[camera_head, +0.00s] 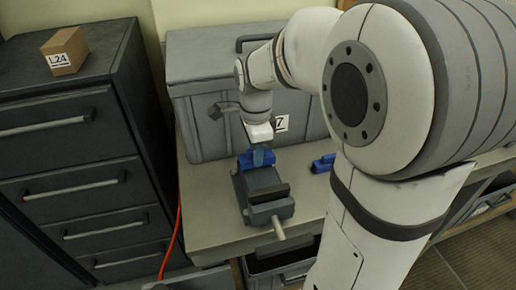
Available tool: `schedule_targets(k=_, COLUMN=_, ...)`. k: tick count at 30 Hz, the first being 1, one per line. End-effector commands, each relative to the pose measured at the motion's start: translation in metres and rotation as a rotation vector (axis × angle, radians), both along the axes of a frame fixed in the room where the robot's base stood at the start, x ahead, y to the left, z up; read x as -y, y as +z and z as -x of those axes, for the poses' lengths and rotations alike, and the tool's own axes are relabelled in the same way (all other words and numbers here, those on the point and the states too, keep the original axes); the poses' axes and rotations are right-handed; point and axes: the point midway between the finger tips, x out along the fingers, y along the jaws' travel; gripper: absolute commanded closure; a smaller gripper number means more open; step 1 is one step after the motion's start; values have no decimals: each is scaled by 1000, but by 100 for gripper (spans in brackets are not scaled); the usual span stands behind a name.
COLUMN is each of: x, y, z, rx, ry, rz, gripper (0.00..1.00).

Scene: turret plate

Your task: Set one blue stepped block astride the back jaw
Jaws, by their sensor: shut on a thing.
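A grey vise (270,211) stands on the workbench, its handle pointing toward the front. My gripper (262,155) is above the far end of the vise, pointing down. It is shut on a blue stepped block (246,162), which is at the back jaw. The fingers partly hide the block, and I cannot tell whether it sits astride the jaw or hangs just above it. A second blue block (322,164) lies on the bench to the right of the vise, partly hidden by my arm.
A large grey case (200,110) stands close behind the vise. A dark drawer cabinet (75,150) with a cardboard box (65,52) on top is at the left. The bench (210,215) is bare left of the vise. A red cable (178,225) hangs between cabinet and bench.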

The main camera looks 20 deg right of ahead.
Motion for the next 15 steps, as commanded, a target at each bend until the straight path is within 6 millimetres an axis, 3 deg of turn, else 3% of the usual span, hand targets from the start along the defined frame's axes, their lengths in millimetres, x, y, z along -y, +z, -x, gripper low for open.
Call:
schedule_targets(k=11, x=0, y=0, z=0, rx=0, ry=0, rz=0, gripper=95)
schedule_targets(k=12, x=0, y=0, z=0, rx=0, ry=0, rz=0, gripper=72)
schedule_targets(k=15, x=0, y=0, z=0, rx=0, ry=0, rz=0, gripper=63)
